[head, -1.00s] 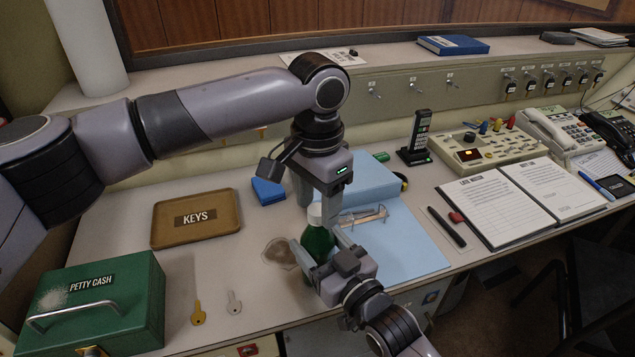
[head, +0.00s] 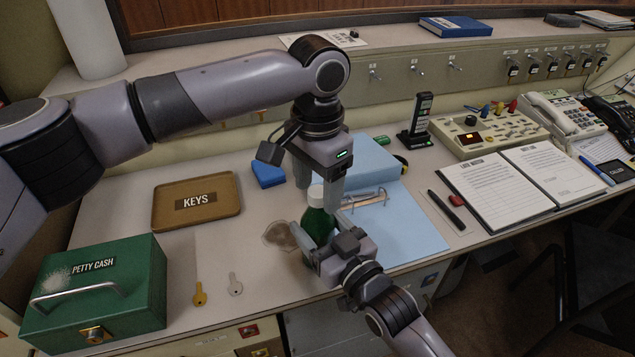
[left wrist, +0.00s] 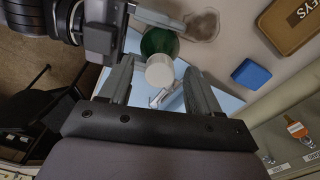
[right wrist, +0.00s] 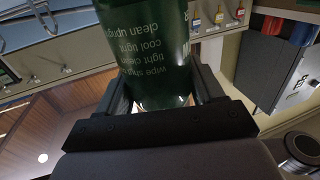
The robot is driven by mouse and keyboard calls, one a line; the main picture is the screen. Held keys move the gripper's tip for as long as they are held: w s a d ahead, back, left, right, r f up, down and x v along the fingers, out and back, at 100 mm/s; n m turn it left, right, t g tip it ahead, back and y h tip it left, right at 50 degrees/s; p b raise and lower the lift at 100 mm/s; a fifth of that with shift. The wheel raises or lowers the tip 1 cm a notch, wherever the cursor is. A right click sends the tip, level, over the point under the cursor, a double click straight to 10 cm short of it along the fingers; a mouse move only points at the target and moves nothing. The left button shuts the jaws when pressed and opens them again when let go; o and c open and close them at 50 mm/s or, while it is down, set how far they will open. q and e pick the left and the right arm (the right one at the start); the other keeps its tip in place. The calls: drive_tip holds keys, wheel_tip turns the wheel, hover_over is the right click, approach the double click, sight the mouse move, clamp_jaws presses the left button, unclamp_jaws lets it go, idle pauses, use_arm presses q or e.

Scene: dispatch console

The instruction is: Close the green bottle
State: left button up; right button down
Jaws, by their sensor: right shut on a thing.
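The green bottle (head: 319,222) is upright near the front of the desk, with a white cap (head: 316,195) at its top. I cannot tell how tightly the cap sits. My right gripper (head: 318,246) is shut on the bottle's body from the front right; the right wrist view shows the green, printed bottle wall (right wrist: 160,50) between its fingers. My left gripper (head: 318,193) points down over the bottle. In the left wrist view its fingers (left wrist: 157,85) are wide apart, with the cap (left wrist: 160,72) between them and a gap on each side.
A blue folder (head: 410,232) with glasses (head: 362,198) lies right of the bottle. A brown KEYS tray (head: 230,208), blue block (head: 268,174), two keys (head: 200,294) and green cash box (head: 150,290) are left. A brownish stain (head: 278,235) lies beside the bottle.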

sight(327, 237)
use_arm(q)
drive_tip(key=shift+r, duration=0.1)
wheel_tip(327, 237, up, 12)
idle(0.6)
use_arm(e)
drive_tip(key=shift+c, duration=0.3)
unclamp_jaws()
drive_tip(key=shift+v, duration=3.6)
drive_tip(key=shift+f, duration=0.1)
